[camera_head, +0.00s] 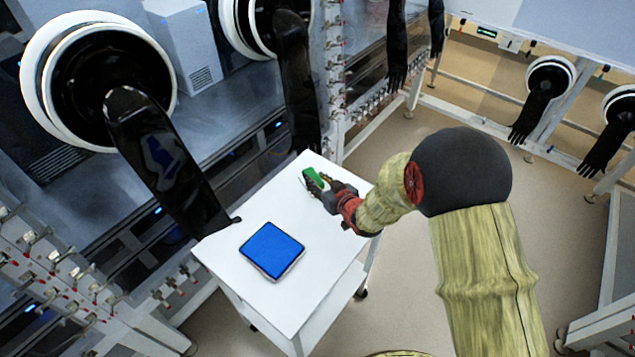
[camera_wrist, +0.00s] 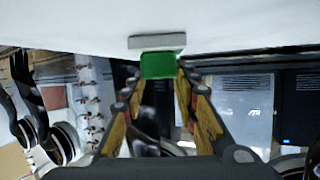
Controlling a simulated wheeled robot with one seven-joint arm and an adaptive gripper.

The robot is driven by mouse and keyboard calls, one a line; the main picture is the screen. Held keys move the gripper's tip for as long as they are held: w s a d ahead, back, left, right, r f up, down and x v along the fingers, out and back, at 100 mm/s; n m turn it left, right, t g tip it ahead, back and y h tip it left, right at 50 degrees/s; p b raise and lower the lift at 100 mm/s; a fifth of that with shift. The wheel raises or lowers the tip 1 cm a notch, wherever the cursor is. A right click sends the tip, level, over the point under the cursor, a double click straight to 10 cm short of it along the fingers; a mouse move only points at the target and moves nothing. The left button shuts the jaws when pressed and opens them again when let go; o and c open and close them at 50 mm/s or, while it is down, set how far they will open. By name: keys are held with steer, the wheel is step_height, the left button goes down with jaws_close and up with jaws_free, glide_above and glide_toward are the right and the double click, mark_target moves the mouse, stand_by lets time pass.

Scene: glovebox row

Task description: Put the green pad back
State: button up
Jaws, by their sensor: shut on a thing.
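The green pad (camera_head: 313,176) is at the far end of the white cart top, at the tip of my gripper (camera_head: 324,187). In the wrist view the green pad (camera_wrist: 158,65) sits between the two fingertips (camera_wrist: 159,74), and my gripper is shut on it. A pale grey bar (camera_wrist: 157,41) shows just beyond the pad; I cannot tell whether it is joined to it. Whether the pad touches the cart top is unclear. A blue pad (camera_head: 272,247) with a pale rim lies flat on the near part of the cart.
The white cart (camera_head: 228,247) has bare top between the blue and green things. A black glovebox glove (camera_head: 160,160) hangs down to the cart's left edge. Another black glove (camera_head: 297,85) hangs behind the cart. Glovebox frames stand along the left; floor is open at right.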

steer(key=shift+r, duration=0.1)
steer(key=o, duration=0.7)
steer(key=shift+f, duration=0.2)
steer(key=o, duration=0.5)
steer(key=shift+c, duration=0.2)
